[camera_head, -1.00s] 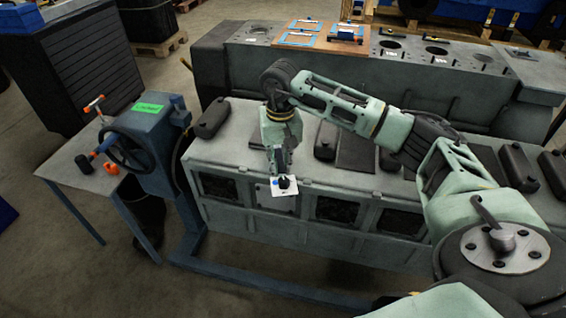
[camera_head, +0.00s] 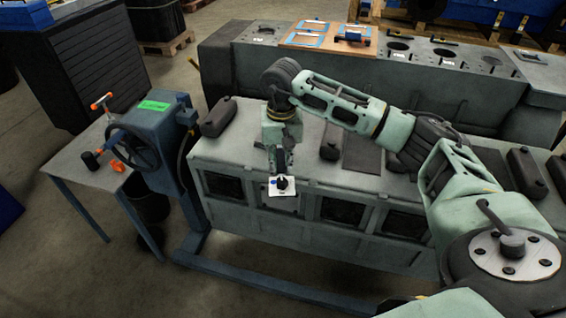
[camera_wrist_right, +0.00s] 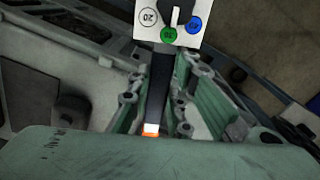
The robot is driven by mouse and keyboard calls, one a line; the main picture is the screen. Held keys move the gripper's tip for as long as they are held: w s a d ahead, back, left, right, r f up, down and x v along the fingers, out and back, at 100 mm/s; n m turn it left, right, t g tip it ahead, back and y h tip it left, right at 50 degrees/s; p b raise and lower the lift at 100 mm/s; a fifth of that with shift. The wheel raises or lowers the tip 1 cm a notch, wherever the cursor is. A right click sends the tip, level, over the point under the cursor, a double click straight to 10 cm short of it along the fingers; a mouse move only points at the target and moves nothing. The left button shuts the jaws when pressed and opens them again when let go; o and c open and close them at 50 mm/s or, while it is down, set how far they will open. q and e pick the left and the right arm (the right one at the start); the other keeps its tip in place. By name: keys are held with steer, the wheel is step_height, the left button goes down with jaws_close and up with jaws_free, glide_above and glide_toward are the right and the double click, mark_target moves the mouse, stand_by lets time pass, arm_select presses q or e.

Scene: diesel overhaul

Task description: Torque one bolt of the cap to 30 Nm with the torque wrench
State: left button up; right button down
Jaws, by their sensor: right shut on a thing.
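My right gripper (camera_head: 281,168) points down at the front top edge of the long grey engine block (camera_head: 250,150). It is shut on a dark bar (camera_wrist_right: 158,85) with a white and orange end, which looks like the torque wrench. In the right wrist view the bar lies between the green fingers. The plate also shows in the head view (camera_head: 290,191) below the gripper. The cap and its bolts cannot be made out. My left gripper is not in view.
A blue stand with a handwheel (camera_head: 138,146) adjoins the block's left end. A side table (camera_head: 75,165) holds a T-handled tool (camera_head: 102,101) and a black cylinder (camera_head: 91,161). Behind, another block (camera_head: 240,65) carries a wooden board (camera_head: 301,40). The floor in front is clear.

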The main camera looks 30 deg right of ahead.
steer(key=shift+w+a+r, duration=0.1)
steer(key=shift+w+a, duration=0.1)
steer(key=shift+a, duration=0.25)
steer(key=shift+w+a, duration=0.15)
steer(key=shift+a, duration=0.05)
steer(key=shift+w+a+m+b, duration=0.2)
steer(key=shift+a+m+b, duration=0.1)
